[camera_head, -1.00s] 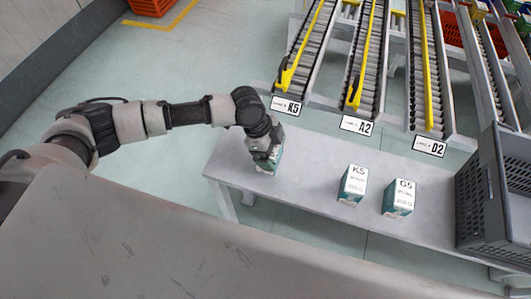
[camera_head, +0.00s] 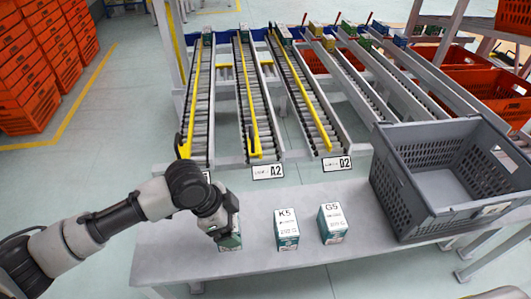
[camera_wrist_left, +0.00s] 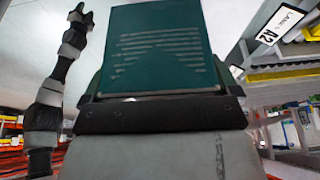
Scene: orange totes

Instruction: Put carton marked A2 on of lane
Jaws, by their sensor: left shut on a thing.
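My left gripper (camera_head: 226,230) is shut on a teal and white carton (camera_head: 231,243) at the left part of the grey table. Its label is hidden by the gripper; I cannot tell whether it touches the table. The sign (camera_wrist_left: 279,27) also shows in the left wrist view. My other arm's gripper (camera_wrist_left: 82,14) shows there, too small to judge.
Cartons marked K5 (camera_head: 287,230) and G5 (camera_head: 333,223) stand on the table (camera_head: 300,195) to the right of my gripper. A grey crate (camera_head: 405,205) stands at the right end. Another lane with a D2 sign (camera_head: 337,163) lies right of lane A2.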

